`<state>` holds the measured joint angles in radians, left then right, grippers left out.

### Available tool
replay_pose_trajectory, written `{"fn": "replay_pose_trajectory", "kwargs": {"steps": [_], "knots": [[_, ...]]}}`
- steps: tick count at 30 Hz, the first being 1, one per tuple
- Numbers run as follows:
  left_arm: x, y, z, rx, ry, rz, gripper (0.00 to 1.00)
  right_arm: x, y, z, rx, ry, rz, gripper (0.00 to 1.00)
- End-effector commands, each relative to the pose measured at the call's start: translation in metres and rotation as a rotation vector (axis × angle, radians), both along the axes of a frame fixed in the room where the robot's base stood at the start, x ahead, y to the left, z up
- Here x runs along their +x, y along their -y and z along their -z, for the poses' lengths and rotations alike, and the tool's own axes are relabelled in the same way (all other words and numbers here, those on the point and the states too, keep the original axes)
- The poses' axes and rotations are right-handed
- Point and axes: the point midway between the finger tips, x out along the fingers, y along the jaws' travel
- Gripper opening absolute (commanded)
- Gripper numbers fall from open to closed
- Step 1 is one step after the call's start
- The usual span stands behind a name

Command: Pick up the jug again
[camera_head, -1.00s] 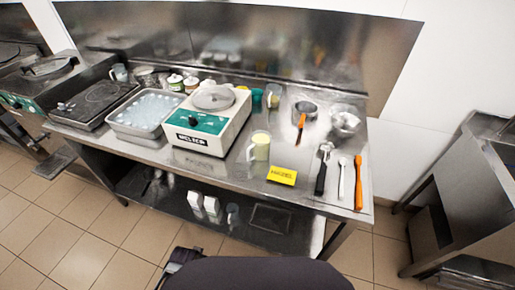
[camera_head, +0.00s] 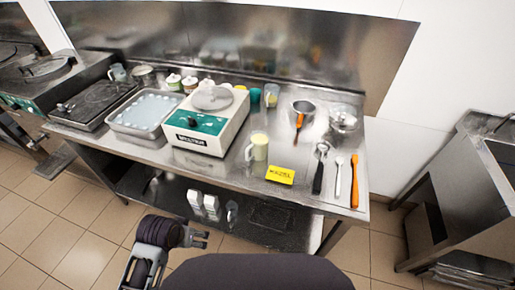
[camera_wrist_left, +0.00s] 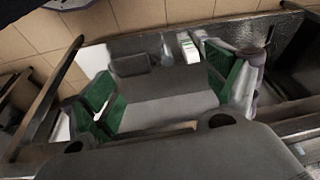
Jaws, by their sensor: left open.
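The clear jug (camera_head: 259,149) with pale yellow contents stands upright on the steel table, just right of the white machine. Its handle points left. My left gripper (camera_head: 204,240) is low in front of the table, below the tabletop and well apart from the jug. In the left wrist view the green-padded fingers (camera_wrist_left: 165,88) are spread with nothing between them. The jug cannot be made out there. My right gripper is out of view.
The white and green machine (camera_head: 208,122) stands left of the jug. White cartons (camera_head: 203,204) stand on the lower shelf (camera_head: 270,216).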

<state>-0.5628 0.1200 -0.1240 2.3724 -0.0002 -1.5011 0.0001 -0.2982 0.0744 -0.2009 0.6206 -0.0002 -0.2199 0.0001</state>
Motion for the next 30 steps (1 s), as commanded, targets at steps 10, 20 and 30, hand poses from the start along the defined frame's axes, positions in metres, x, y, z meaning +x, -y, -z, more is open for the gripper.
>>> {"fn": "replay_pose_trajectory", "kwargs": {"steps": [10, 20, 30], "knots": [[-0.008, -0.001, -0.037, -0.002, 0.01, -0.002, 0.88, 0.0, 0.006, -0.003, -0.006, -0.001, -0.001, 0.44], [0.015, -0.008, -0.044, 0.026, 0.099, -0.066, 0.88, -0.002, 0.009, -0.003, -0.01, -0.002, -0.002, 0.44], [0.059, -0.02, -0.052, 0.061, 0.275, -0.166, 0.88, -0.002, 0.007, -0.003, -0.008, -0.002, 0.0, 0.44]]}}
